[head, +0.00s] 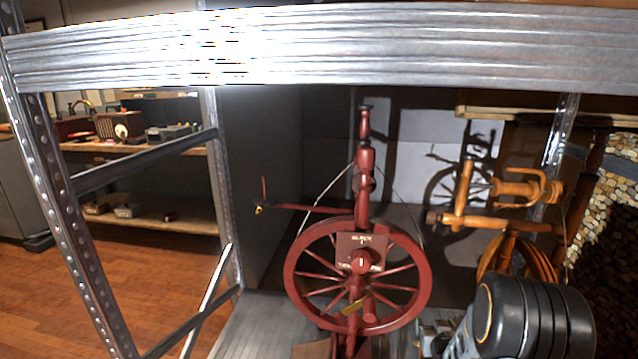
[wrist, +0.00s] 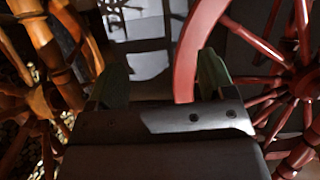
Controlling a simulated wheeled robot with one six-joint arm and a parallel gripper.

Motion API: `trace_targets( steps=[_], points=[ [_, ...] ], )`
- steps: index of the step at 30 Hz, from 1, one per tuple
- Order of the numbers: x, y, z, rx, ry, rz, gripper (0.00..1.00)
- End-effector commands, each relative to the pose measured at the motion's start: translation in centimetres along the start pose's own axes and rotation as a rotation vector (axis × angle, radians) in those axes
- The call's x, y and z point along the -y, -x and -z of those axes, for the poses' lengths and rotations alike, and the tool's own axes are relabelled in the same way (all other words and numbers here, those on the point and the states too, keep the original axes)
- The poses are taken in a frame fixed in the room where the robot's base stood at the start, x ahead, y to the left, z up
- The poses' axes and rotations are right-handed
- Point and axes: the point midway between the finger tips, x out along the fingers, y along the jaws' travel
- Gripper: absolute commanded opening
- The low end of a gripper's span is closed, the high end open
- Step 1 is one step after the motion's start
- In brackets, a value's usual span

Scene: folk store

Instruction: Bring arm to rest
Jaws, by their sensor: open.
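My gripper (wrist: 161,76) is open in the wrist view, with its two dark green fingers apart and nothing between them. A red spinning wheel (wrist: 190,45) stands behind and to the right of the fingers in that view. An orange-brown wooden spinning wheel (wrist: 45,45) is at the left there. In the head view, part of my dark arm shows at the lower right; the fingers cannot be made out there. It covers the lower part of the orange-brown wheel (head: 500,190). The red wheel (head: 300,262) stands left of my arm.
A metal shelf frame surrounds the wheels, with a thick beam (head: 320,50) across the top and a perforated post (head: 75,230) at the left. Another shelf (head: 150,210) with radios and small items stands behind at the left. Wooden floor (head: 140,290) is clear between them.

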Motion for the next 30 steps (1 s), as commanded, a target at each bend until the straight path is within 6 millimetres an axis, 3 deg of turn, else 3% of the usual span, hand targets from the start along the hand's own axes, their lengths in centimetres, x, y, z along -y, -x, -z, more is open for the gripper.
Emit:
trace_targets(
  steps=[1, 3, 8, 12, 15, 21, 25, 30],
  points=[
    [0.9, 2.5, 5.9, 0.049, 0.015, 0.009, 0.76],
    [2.0, 4.9, 9.9, 0.14, 0.028, 0.017, 0.76],
    [4.7, 12.2, 18.1, 0.348, 0.051, 0.043, 0.76],
    [6.7, 19.7, 23.8, 0.523, 0.065, 0.079, 0.76],
    [7.8, 24.8, 26.8, 0.632, 0.077, 0.107, 0.76],
    [8.9, 32.9, 30.2, 0.798, 0.1, 0.156, 0.76],
    [9.2, 35.8, 31.0, 0.861, 0.112, 0.176, 0.76],
    [9.3, 36.8, 31.2, 0.884, 0.116, 0.183, 0.76]
  ],
)
